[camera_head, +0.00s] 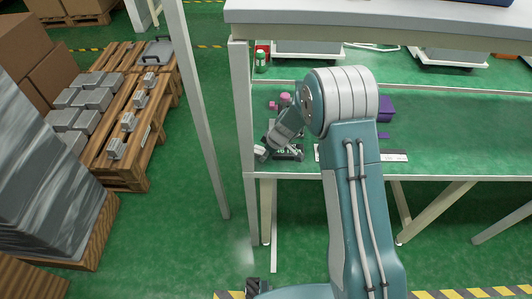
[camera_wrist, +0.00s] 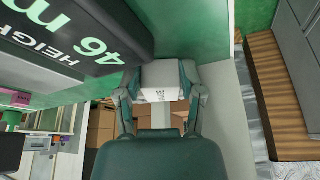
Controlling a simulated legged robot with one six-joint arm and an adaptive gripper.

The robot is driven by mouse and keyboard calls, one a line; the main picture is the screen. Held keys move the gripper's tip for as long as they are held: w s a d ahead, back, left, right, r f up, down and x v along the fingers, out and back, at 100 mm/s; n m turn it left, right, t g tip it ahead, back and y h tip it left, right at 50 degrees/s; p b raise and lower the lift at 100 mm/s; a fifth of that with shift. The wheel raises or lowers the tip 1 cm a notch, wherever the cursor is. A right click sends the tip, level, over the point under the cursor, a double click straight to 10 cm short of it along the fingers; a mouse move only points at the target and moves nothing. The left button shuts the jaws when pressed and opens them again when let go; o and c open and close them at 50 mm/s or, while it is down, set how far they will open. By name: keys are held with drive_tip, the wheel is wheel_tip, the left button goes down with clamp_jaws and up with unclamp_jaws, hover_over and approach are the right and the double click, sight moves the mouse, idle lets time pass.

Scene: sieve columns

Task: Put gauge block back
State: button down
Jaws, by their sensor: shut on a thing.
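A pale block (camera_wrist: 165,80) with partly readable dark lettering is held between the two fingers of my gripper (camera_wrist: 160,95); I take it to be the gauge block. In the head view my gripper (camera_head: 264,151) is low over the left front of the green bench, with the pale block small at its tip. A black block or plate (camera_wrist: 75,40) lettered "HEIGHT 46 m..." is close beside the held block in the wrist view. It also shows in the head view (camera_head: 289,154), partly behind my wrist. Whether the two touch is unclear.
The green bench top (camera_head: 455,125) is mostly clear on the right. A green can (camera_head: 261,60) stands farther back. A bench post (camera_head: 245,130) is close left.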

drive_tip(key=shift+c, duration=2.4)
unclamp_jaws()
drive_tip(key=v, duration=1.2)
drive_tip(key=shift+r, duration=0.15)
drive_tip(key=s+d+r+m+t+h, duration=0.1)
drive_tip(key=s+d+r+m, duration=0.15)
drive_tip(key=s+r, duration=0.45)
drive_tip(key=s+d+r+m+t, duration=0.1)
drive_tip(key=s+d+r+m, duration=0.15)
drive_tip(key=s+r, duration=0.45)
drive_tip(key=s+d+r+m+h, duration=0.1)
drive_tip(key=s+d+r+m, duration=0.2)
drive_tip(key=s, duration=0.5)
drive_tip(key=s+d+r+m+t+h, duration=0.1)
drive_tip(key=s+d+r+m+h, duration=0.1)
drive_tip(key=s, duration=0.6)
wheel_tip(320, 180, up, 3)
drive_tip(key=d+m, duration=0.1)
drive_tip(key=m, duration=0.1)
drive_tip(key=shift+f+m+t, duration=0.2)
drive_tip(key=shift+m+t, duration=0.1)
drive_tip(key=shift+m, duration=0.1)
drive_tip(key=shift+a, duration=0.1)
